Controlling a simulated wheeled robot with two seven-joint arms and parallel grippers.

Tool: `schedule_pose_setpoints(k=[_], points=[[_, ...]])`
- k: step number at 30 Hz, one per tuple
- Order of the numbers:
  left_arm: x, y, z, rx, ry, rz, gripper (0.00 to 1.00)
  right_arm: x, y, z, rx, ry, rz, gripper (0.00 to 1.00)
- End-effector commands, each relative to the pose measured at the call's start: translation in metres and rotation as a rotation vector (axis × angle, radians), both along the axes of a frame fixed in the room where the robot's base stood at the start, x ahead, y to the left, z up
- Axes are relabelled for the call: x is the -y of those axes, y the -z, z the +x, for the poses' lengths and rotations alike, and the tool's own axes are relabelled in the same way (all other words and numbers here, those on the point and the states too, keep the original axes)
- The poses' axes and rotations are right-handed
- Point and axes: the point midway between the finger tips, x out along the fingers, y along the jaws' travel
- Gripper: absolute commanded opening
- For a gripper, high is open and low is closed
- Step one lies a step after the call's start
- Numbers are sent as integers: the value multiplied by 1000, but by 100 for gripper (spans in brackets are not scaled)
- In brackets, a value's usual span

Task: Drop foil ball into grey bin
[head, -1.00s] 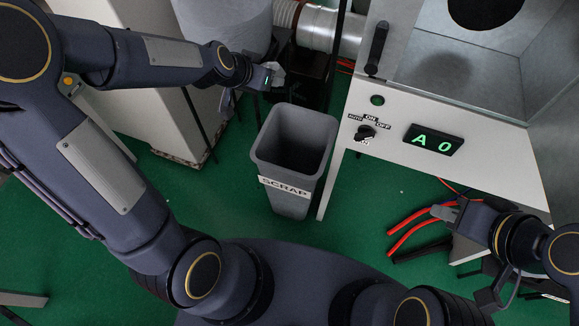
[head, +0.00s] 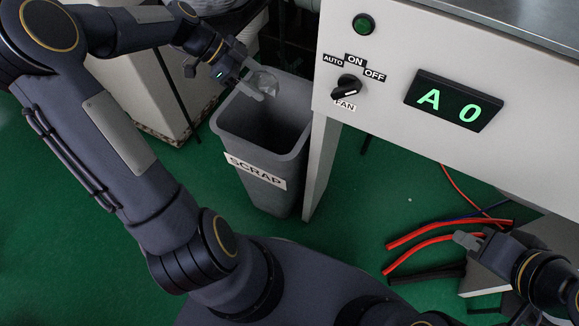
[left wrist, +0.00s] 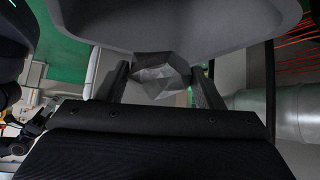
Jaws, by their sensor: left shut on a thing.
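The foil ball (head: 265,81) is a crumpled silver-grey lump. My left gripper (head: 260,82) is shut on it and holds it over the back part of the grey bin's opening. In the left wrist view the foil ball (left wrist: 160,76) sits between the two fingers of my left gripper (left wrist: 162,82). The grey bin (head: 262,172) stands upright on the floor with a SCRAP label on its front. Its inside is dark and looks empty where I can see it. My right gripper (head: 466,241) is at the lower right, away from the bin; its jaw opening is too small to tell.
A white cabinet (head: 390,127) with a fan knob (head: 347,90), a green light and an A 0 display stands right beside the bin. Red hoses (head: 420,236) lie below it at right. Green floor (head: 350,205) is clear in front of the bin.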

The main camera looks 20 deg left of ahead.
Motion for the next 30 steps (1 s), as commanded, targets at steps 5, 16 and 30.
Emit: schedule_pose_setpoints(k=[5,16,30], points=[[-6,4,-5,-2,46,-1,38,0,7,0,0,0,0,17],[-5,43,-5,-3,45,-2,38,0,34,0,0,0,0,17],[-5,59,-5,-3,42,-1,38,0,43,0,0,0,0,17]])
